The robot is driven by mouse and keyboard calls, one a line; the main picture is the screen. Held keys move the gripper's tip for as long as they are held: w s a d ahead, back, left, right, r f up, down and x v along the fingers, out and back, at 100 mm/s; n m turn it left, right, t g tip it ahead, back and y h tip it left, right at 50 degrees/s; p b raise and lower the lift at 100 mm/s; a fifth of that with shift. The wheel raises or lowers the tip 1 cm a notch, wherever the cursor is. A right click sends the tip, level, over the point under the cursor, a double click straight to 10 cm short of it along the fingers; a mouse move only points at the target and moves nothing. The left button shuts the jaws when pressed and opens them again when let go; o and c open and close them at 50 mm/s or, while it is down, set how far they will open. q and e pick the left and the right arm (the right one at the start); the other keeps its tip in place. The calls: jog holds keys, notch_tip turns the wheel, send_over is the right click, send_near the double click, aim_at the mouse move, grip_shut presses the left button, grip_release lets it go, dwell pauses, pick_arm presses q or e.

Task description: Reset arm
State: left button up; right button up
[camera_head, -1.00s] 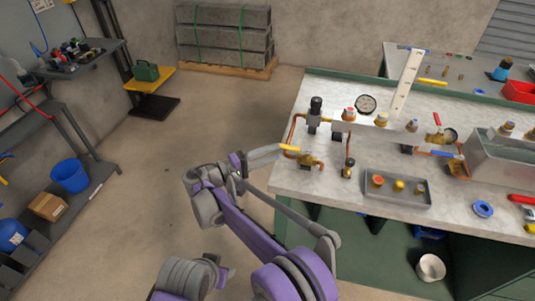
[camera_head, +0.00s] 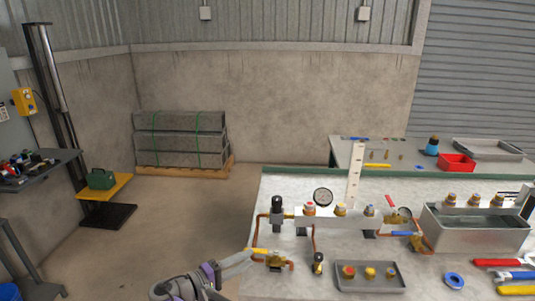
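The workbench (camera_head: 420,273) carries copper piping, a pressure gauge (camera_head: 323,197), a grey parts tray (camera_head: 368,283), a metal tank (camera_head: 470,238) and coloured-handled tools (camera_head: 510,275). Stacked grey blocks (camera_head: 180,140) stand at the back wall. Floor left of the bench is clear.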

jog(key=d+g, duration=0.1)
jog(key=d, duration=0.3)
jog(key=s+d+r+g+y+p, duration=0.1)
jog(key=d, duration=0.3)
jog(key=s+d+r+g+y, duration=0.1)
jog(key=d, duration=0.3)
jog(key=shift+d+r+m+p, duration=0.2)
jog(key=shift+d+m+p, duration=0.1)
jog(key=shift+d+p, duration=0.1)
jog(key=s+d+m+g+y+p, duration=0.4)
jog(key=s+d+y, duration=0.2)
jog(key=s+d, duration=0.95)
jog(key=s+a+f+m+y+p, duration=0.1)
jog(key=s+y, duration=0.1)
jog(key=s, duration=0.4)
jog(key=s+a+f+m+t+y+p, duration=0.1)
jog(key=s+m+y, duration=0.1)
jog(key=s, duration=0.5)
jog(key=shift+m+y+p, duration=0.3)
jog(key=shift+y, duration=0.1)
